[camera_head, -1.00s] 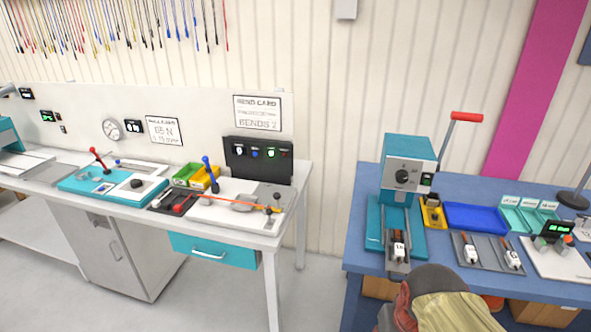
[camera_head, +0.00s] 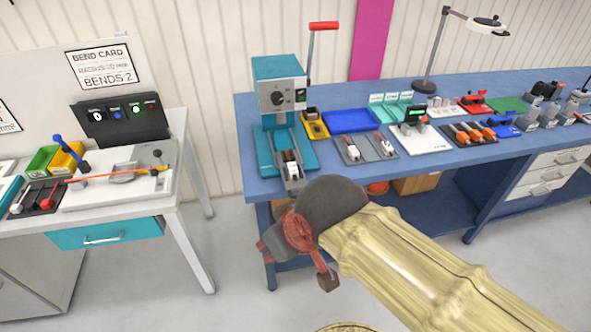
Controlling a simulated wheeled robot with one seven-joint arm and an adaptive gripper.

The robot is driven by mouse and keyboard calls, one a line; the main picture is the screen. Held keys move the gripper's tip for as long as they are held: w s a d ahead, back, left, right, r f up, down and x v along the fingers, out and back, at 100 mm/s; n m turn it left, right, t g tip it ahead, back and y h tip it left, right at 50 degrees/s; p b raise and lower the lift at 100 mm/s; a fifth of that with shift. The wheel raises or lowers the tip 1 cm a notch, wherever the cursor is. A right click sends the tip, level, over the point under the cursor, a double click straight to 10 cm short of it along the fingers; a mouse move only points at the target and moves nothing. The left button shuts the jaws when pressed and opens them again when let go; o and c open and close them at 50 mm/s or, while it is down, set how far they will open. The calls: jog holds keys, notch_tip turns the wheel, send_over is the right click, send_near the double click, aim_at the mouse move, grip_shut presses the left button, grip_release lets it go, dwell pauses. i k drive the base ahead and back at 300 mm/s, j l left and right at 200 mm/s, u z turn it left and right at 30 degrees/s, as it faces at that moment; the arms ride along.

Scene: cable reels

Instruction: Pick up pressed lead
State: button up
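A teal press (camera_head: 278,88) with a red-handled lever stands at the left end of the blue workbench. A small white lead piece with an orange-red part (camera_head: 291,163) sits in the grey slide at the front of the press. Two similar white pieces (camera_head: 353,152) (camera_head: 386,143) lie in a grey tray (camera_head: 368,157) right of the press. I cannot tell from their looks which is pressed. My gripper (camera_head: 298,265) is in front of and below the bench's front edge, apart from the press and all the pieces. Its fingers are seen at an angle, and their opening is unclear.
Blue bench (camera_head: 445,153) holds a yellow holder (camera_head: 316,125), blue tray (camera_head: 352,120), teal bins, a white scale-like device (camera_head: 417,138) and a lamp (camera_head: 430,84). A white bench (camera_head: 130,208) stands left, with a floor gap between. My arm covers part of the lower bench.

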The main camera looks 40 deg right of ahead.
aim_at(293, 172)
jog(key=z, duration=0.75)
